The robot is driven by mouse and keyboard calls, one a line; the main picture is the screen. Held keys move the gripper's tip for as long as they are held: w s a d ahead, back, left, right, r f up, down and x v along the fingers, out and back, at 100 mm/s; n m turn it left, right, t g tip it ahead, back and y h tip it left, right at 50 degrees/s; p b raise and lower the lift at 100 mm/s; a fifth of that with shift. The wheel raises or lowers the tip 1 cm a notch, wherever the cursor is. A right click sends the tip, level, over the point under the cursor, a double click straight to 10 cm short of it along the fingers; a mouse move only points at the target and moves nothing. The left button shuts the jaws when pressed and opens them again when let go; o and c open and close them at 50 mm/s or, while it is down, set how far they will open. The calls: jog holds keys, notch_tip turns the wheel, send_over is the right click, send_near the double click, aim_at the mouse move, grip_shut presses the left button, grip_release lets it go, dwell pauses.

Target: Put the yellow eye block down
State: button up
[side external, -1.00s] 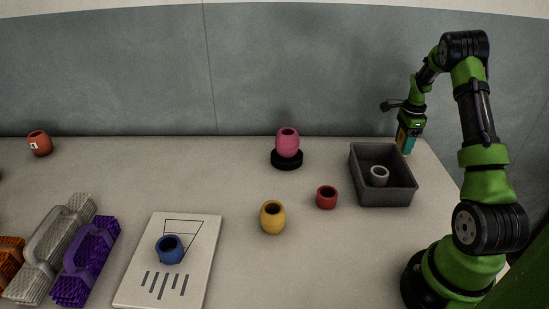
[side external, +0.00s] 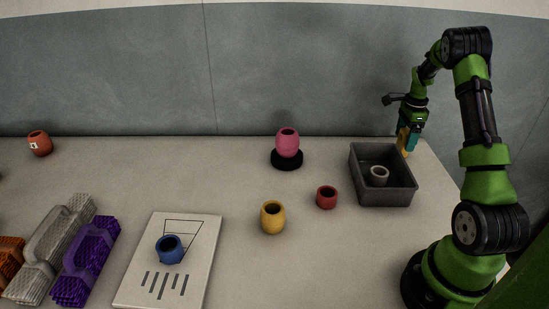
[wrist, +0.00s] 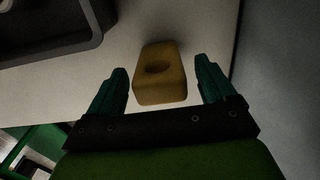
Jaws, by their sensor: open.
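The yellow eye block (wrist: 160,92) is a squared yellow piece with a dark hole, and it appears to rest on the pale table. In the side view only a small yellow part of it (side external: 404,152) shows under my gripper (side external: 409,138), behind the grey bin. In the wrist view my gripper's two teal fingers stand open on either side of the block, with a gap at each side and nothing held.
The grey bin (side external: 411,185) with a pale ring-shaped piece (side external: 379,176) inside is close by. A red pot (side external: 327,197), a yellow pot (side external: 272,217) and a pink pot (side external: 288,142) on a black disc stand left of it. The table's right edge is near the block.

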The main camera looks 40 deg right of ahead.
jog(key=r, duration=1)
jog(key=shift+w+a, duration=0.15)
jog(key=shift+a, duration=0.05)
jog(key=w+a+r+n+t, duration=0.15)
jog(key=a+r+n, duration=0.3)
jog(key=a, duration=0.55)
jog(key=a+r+n+t, duration=0.25)
jog(key=a+n, duration=0.25)
jog(key=a, duration=0.5)
jog(key=w+a+r+n+t, duration=0.1)
jog(key=a+r+n, duration=0.4)
jog(key=a, duration=0.5)
jog(key=s+a+f+n+t+y, duration=0.2)
jog(key=s+a+n, duration=0.6)
jog(key=a, duration=0.4)
jog(key=shift+s+a, duration=0.25)
jog(key=shift+s, duration=0.1)
jog(key=shift+n, duration=0.25)
